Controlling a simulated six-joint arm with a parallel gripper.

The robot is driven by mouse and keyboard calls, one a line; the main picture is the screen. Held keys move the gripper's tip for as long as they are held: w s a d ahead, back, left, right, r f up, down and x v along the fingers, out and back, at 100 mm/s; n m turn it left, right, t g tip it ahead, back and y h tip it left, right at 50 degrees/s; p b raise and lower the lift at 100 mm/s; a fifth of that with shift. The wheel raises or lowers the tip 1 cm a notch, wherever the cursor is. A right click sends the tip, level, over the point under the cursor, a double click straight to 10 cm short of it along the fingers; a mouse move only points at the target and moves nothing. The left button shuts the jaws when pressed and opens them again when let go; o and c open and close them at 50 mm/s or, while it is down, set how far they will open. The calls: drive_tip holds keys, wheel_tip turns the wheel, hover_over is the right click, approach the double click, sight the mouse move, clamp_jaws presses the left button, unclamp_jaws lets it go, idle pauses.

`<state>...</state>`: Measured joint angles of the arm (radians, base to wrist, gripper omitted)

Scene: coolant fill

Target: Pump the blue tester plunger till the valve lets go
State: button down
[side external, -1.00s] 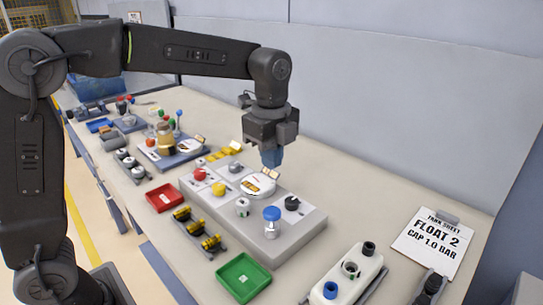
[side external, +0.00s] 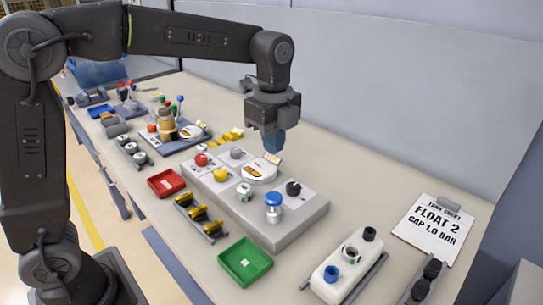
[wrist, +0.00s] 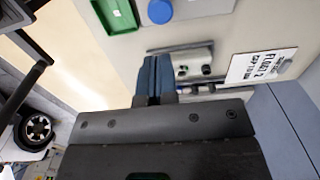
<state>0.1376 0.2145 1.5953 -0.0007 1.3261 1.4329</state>
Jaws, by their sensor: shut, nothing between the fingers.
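The blue tester plunger (side external: 273,199) has a blue round cap on a pale body. It stands upright near the front of the grey panel block (side external: 290,226), and its cap also shows at the top of the wrist view (wrist: 160,11). My gripper (side external: 274,145) is shut and empty, its blue fingers pointing down above the far side of the panel, apart from the plunger. The closed fingers also show in the wrist view (wrist: 153,75). A white round gauge (side external: 260,172) sits on the panel near the gripper. I cannot tell which part is the valve.
The panel also carries a red knob (side external: 201,160), a yellow knob (side external: 220,174) and a black knob (side external: 293,188). A green tray (side external: 245,262) and a red tray (side external: 167,183) lie in front. A white sheet (side external: 434,226) reads "FLOAT 2, CAP 1.0 BAR".

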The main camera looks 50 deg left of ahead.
sight(274, 196)
idle(0.4)
wheel_tip(274, 196, up, 3)
drive_tip(key=shift+w+f, duration=0.1)
drive_tip(key=shift+f, duration=0.1)
wheel_tip(274, 196, down, 14)
drive_tip(key=shift+f, duration=0.1)
idle(0.6)
drive_tip(key=shift+f, duration=1.45)
drive_tip(key=shift+r, duration=0.1)
